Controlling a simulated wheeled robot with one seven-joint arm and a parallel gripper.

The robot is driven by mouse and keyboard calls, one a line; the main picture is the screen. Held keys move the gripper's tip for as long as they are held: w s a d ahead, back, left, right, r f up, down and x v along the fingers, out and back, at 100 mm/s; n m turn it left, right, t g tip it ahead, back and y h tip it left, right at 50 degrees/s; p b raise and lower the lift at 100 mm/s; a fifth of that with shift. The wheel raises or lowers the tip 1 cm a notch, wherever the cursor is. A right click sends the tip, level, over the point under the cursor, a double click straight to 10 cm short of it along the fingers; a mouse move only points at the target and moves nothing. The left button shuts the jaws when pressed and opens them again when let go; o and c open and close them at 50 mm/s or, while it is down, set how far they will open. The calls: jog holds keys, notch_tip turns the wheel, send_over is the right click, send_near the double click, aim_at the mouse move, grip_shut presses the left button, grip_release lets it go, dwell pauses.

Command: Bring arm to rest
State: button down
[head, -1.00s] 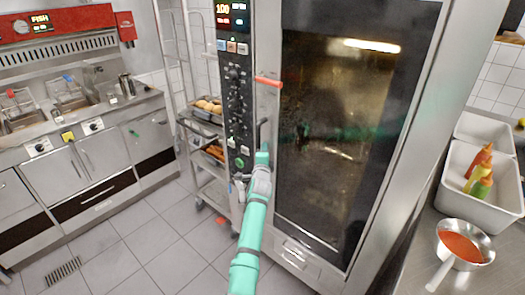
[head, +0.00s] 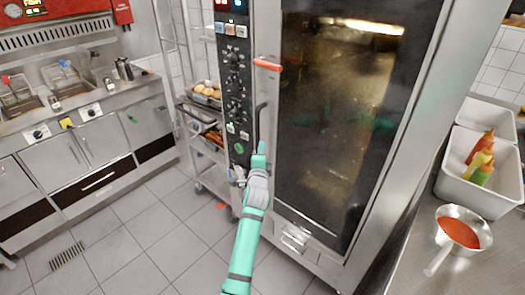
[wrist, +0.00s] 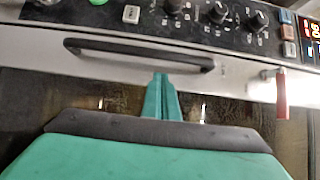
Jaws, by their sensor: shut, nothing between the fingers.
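My teal arm reaches up in the head view to the front of the tall steel oven, whose dark glass door (head: 335,130) looks shut. My gripper (head: 261,148) is shut and empty, in front of the door's left edge, just below the dark door handle (head: 262,122). In the wrist view the closed teal fingertips (wrist: 161,80) point at the dark handle (wrist: 140,52). A small gap seems to lie between them, but I cannot tell the depth. The control panel (head: 234,90) with its knobs is left of the handle.
A red lever (head: 267,64) sticks out above the handle. A wheeled rack (head: 207,108) with food trays stands left of the oven, fryers (head: 60,95) farther left. At right a counter holds a white bin (head: 487,185) with bottles and a pan (head: 462,230) of red sauce. Tiled floor (head: 130,235) is open at lower left.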

jog(key=s+d+f+n, duration=0.3)
jog(key=s+d+f, duration=0.1)
jog(key=s+f, duration=0.35)
jog(key=s+d+f+n, duration=0.3)
jog(key=s+d+f, duration=0.25)
jog(key=s, duration=0.25)
jog(key=s+d+f+n, duration=0.1)
jog(key=s+f+n, duration=0.25)
jog(key=s, duration=0.55)
jog(key=s+d+f+n, duration=0.15)
jog(key=s+f, duration=0.25)
jog(key=s, duration=0.5)
jog(key=s+a+n+g, duration=0.25)
jog(key=s+n, duration=0.25)
jog(key=s, duration=1.7)
jog(key=s+a+r+n, duration=0.1)
jog(key=s+a+r, duration=0.1)
jog(key=s, duration=0.4)
jog(key=s+a+r+n, duration=0.1)
jog(key=s+a+r, duration=0.2)
jog(key=s+r, duration=0.2)
jog(key=shift+f+v, duration=0.25)
jog(key=shift+v, duration=0.8)
